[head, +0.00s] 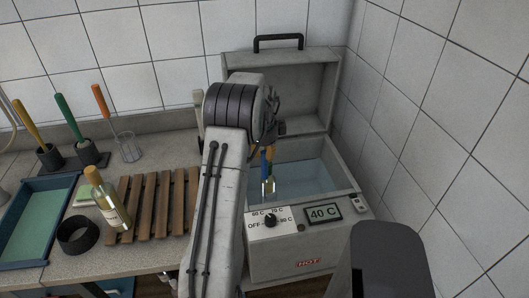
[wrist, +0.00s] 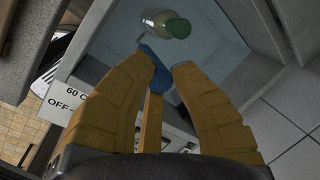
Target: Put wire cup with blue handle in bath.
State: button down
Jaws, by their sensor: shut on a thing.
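The bath (head: 300,262) is a grey box with its lid open, clear water inside and a 40 C display on its front. My gripper (head: 265,160) is above the bath's opening, partly hidden by my arm in the head view. In the wrist view its yellow fingers (wrist: 160,68) are closed around a blue handle (wrist: 155,66), the visible part of the wire cup. The cup's wire end cannot be made out clearly. A pale bottle with a green cap (wrist: 176,27) is in the bath beyond the fingers; it shows small in the head view (head: 268,187).
On the counter at left are a wooden slatted rack (head: 160,207), a bottle with a yellow top (head: 113,212), a black ring (head: 77,236) and a blue tray (head: 22,262). Yellow, green and orange handles (head: 100,100) stand behind. A tiled wall (head: 450,130) closes off the right side.

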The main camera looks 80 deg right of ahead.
jog(key=shift+d+f, duration=0.1)
jog(key=shift+f, duration=0.05)
jog(key=c, duration=1.2)
grip_release()
jog(key=shift+f, duration=0.15)
